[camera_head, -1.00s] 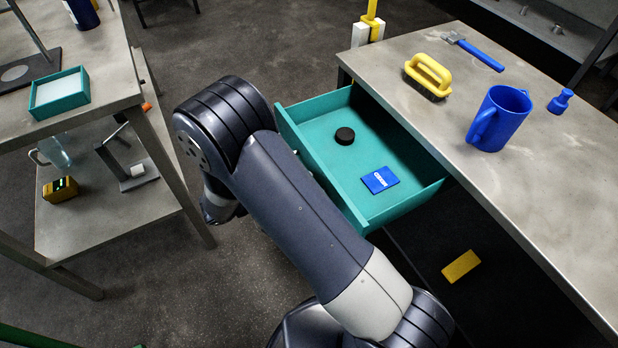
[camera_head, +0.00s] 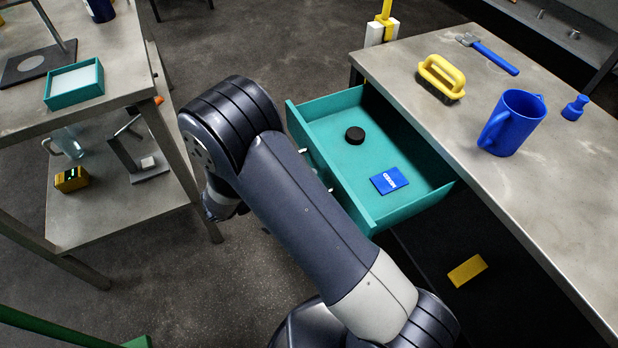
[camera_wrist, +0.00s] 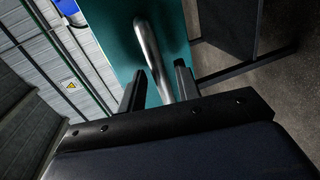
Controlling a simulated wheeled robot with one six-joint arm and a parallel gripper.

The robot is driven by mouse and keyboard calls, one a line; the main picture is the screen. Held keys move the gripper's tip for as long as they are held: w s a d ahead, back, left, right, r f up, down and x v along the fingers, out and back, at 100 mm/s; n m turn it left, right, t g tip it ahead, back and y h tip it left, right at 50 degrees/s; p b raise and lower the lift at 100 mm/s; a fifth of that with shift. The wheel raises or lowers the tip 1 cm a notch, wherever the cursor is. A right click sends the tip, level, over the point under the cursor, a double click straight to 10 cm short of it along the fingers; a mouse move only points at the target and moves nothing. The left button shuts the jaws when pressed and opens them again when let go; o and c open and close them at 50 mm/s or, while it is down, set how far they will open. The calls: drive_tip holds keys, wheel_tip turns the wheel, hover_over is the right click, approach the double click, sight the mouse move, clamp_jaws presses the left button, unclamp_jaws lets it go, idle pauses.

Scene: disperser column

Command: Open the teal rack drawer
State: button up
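The teal drawer (camera_head: 408,212) stands pulled out from under the grey workbench, its inside open to view. It holds a black round puck (camera_head: 354,135) and a blue card-like block (camera_head: 389,180). Its pale bar handle (camera_head: 302,148) is partly covered by my arm in the head view. In the wrist view the metal handle (camera_wrist: 152,55) runs up the teal drawer front (camera_wrist: 119,45). My gripper (camera_wrist: 160,70) is open there, with a finger on each side of the handle's line and gaps visible. My arm hides the fingers in the head view.
A yellow block (camera_head: 467,270) lies below. A shelf table (camera_head: 110,100) stands left; bare floor lies between.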

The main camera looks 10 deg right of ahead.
drive_tip(key=v, duration=0.9)
drive_tip(key=shift+a, duration=0.1)
drive_tip(key=x, duration=1.1)
drive_tip(key=shift+r, duration=0.1)
